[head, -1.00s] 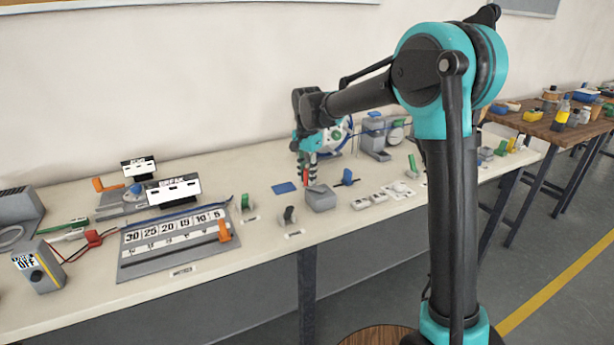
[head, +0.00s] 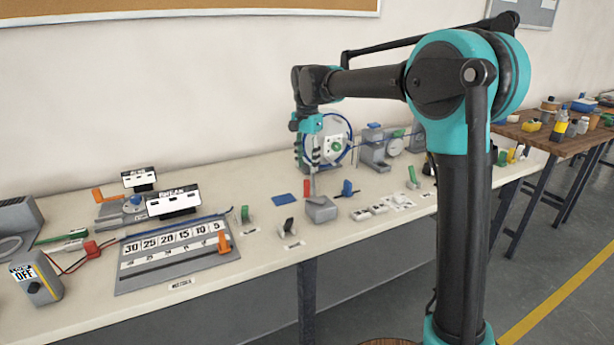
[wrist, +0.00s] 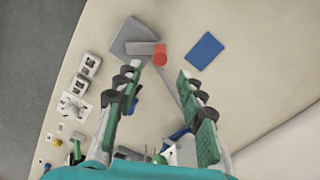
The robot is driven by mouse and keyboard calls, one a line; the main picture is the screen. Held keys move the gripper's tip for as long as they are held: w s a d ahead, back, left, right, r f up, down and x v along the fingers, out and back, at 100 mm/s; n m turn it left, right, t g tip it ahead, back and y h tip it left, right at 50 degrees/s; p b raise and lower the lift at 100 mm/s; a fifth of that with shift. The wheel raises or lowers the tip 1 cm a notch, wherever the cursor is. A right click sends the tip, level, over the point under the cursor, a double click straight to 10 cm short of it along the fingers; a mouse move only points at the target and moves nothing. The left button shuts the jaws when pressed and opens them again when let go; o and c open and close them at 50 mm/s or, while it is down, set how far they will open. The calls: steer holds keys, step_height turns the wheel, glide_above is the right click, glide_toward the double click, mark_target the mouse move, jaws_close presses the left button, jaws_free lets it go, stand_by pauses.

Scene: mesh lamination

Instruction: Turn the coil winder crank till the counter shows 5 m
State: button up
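A grey box (head: 320,210) near the table's front edge has a crank arm with an upright red handle (head: 306,188). In the wrist view the red handle (wrist: 160,55) sits at the end of the flat grey arm, just beyond my fingertips. My gripper (head: 312,167) is above the box and handle, pointing down. In the wrist view my gripper (wrist: 158,72) has its fingers apart with nothing between them. A reel with a blue ring (head: 345,150) stands behind my gripper, partly hidden by it. I cannot make out a counter reading in metres.
A blue flat pad (head: 285,198) lies left of the box. A blue-handled part (head: 347,188) and several white labelled blocks (head: 380,207) are to its right. A numbered board (head: 172,272) lies at the left.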

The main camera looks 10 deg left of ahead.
steer(key=shift+r, duration=1.35)
